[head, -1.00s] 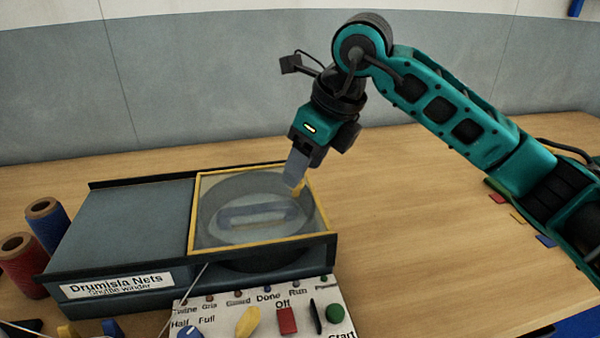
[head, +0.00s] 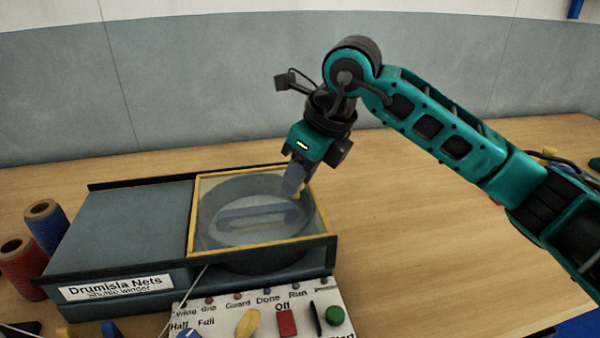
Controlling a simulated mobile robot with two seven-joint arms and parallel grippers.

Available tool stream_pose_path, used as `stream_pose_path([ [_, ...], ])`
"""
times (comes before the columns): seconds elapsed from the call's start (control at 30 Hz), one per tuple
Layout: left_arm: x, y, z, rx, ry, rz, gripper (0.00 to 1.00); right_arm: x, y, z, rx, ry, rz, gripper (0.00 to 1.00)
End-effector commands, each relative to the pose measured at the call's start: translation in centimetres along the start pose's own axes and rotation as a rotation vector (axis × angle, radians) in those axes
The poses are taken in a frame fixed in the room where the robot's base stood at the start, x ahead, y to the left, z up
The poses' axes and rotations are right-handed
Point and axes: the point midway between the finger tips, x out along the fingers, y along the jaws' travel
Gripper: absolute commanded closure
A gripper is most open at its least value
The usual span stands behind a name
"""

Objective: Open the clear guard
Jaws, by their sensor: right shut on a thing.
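The clear guard (head: 230,190) is a see-through panel in a yellow frame on the right half of the shuttle winder (head: 125,220). It lies flat and closed over a round well with a pale shuttle-like shape inside. My right gripper (head: 297,192) points down at the guard's right edge, its fingers shut on a small yellow piece there, which looks like the guard's handle. The fingers mostly hide that piece. My left gripper is not in view.
A control panel (head: 262,310) with a yellow knob, a red button (head: 287,322) and a green button (head: 335,315) stands in front of the winder. Red (head: 20,265) and blue (head: 47,228) spools stand at left.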

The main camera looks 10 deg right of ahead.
Motion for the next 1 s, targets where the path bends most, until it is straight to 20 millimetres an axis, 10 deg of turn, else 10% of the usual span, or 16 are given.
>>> stream_pose_path([
  [0.57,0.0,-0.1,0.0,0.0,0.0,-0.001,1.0,0.1,0.4,0.3,-0.001,-0.001,0.001,1.0],
  [1.0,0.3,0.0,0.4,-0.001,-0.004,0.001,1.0,2.7,7.2,6.6,-0.007,-0.002,0.001,1.0],
])
